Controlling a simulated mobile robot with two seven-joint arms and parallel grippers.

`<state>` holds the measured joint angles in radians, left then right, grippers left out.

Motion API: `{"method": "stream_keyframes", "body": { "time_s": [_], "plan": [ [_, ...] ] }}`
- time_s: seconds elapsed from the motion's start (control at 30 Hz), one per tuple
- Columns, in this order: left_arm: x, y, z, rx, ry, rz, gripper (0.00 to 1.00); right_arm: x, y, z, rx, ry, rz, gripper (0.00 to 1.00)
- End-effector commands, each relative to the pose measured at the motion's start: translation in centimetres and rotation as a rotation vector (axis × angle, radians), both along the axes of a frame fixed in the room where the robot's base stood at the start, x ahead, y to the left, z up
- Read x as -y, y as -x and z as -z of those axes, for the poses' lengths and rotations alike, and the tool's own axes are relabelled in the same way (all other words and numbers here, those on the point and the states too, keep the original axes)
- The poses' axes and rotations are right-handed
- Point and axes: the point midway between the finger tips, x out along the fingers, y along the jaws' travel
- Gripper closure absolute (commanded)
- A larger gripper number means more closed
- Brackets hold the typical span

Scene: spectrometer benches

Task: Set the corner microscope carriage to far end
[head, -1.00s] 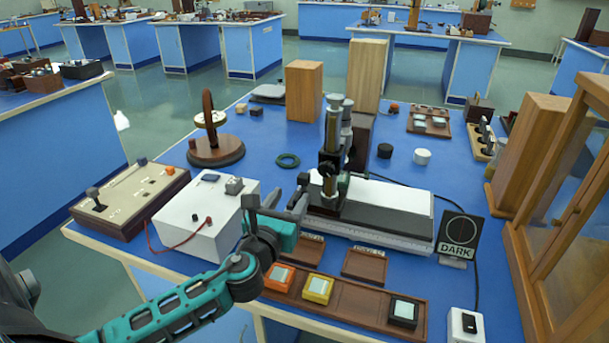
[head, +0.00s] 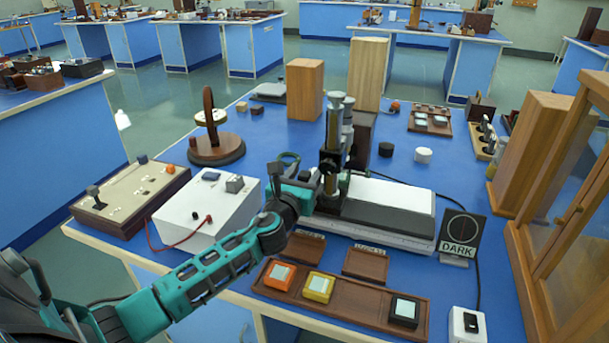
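The corner microscope (head: 333,150) stands upright on its carriage, a dark and brass tube over a long bench-top base (head: 388,205) with a white top and a scale along its front edge. The carriage is at the left end of the base. My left gripper (head: 318,186) is right beside the carriage on its left side, against or very near it; contact is unclear. Its fingertips are partly hidden against the dark parts, so I cannot tell if it is open or shut. My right gripper is not in view.
A white box (head: 205,218) and a control panel (head: 130,198) stand left. A tray (head: 345,300) with coloured blocks lies in front. A DARK sign (head: 459,235) stands by the base's right end. A wooden cabinet (head: 555,220) bounds the right side.

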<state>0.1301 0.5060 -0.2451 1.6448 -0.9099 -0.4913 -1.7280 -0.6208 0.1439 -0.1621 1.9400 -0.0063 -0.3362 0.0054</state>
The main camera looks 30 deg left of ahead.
Motion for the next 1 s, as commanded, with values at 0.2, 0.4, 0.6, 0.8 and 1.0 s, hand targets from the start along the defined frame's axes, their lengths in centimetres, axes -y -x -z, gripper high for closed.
{"method": "stream_keyframes", "body": {
  "time_s": [0.2, 0.4, 0.6, 0.8, 1.0],
  "plan": [
    [0.0, 0.0, 0.0, 0.000, 0.001, 0.000, 0.72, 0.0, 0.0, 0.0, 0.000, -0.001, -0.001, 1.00],
    [0.0, 0.0, 0.0, 0.000, 0.001, 0.000, 0.91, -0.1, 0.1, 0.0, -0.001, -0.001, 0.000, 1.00],
    [0.0, 0.0, 0.0, 0.000, 0.001, 0.000, 1.00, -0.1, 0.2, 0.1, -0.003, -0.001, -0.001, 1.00],
    [0.0, 0.0, 0.0, 0.000, 0.001, 0.000, 1.00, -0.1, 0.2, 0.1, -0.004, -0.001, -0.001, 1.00],
    [1.8, -0.4, -0.1, 0.000, 0.004, 0.003, 1.00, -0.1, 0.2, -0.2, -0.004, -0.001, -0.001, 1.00]
  ]
}}
